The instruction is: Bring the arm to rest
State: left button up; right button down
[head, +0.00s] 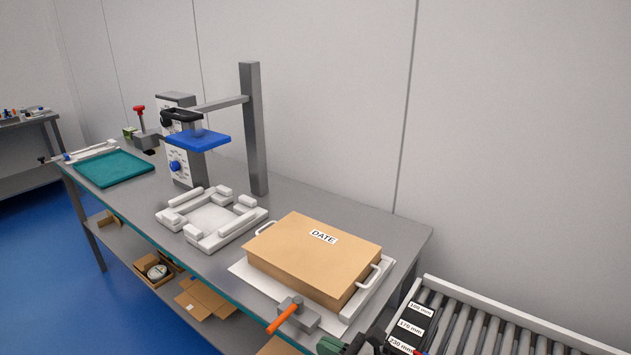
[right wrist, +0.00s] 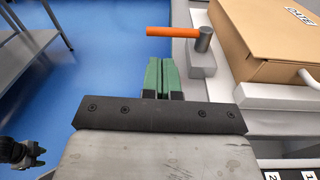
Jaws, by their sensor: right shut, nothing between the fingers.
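My right gripper (right wrist: 160,78) is in the right wrist view with its two green fingers together and nothing between them. In the head view it shows at the bottom edge (head: 338,346), partly cut off, in front of the bench and close to the hammer. A dark part that may be my left gripper (right wrist: 22,155) is at the lower left of the right wrist view, too small to read. The left arm does not show in the head view.
An orange-handled hammer (head: 285,318) rests on a grey block at the bench's front edge. Behind it a cardboard box (head: 310,260) marked DATE sits on a white base. A white frame fixture (head: 205,215), a blue-plated press (head: 197,139) and a roller conveyor (head: 480,325) stand around.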

jog(key=s+d+m+t+h, duration=0.3)
jog(key=d+m+h, duration=0.45)
jog(key=m, duration=0.85)
jog(key=s+d+m+t+h, duration=0.3)
jog(key=d+m+h, duration=0.45)
jog(key=m, duration=0.85)
jog(key=s+d+f+m+g, duration=0.25)
jog(key=s+m+g, duration=0.35)
jog(key=s, duration=0.4)
jog(key=s+d+f+m+g, duration=0.1)
jog(key=s+f+m+g, duration=0.2)
jog(key=s+m+g, duration=0.5)
jog(key=s+f+n, duration=0.1)
jog(key=s+f, duration=0.1)
jog(key=f, duration=1.2)
jog(key=s+f+n, duration=0.1)
jog(key=s+f, duration=0.1)
jog(key=f, duration=1.2)
pick_arm(q)
jog(key=shift+s+a, duration=0.1)
jog(key=shift+s, duration=0.25)
pick_arm(e)
jog(key=s+d+f, duration=0.2)
jog(key=s+f, duration=1.2)
jog(key=s, duration=0.1)
jog(key=shift+d+y, duration=0.15)
jog(key=shift+y, duration=0.15)
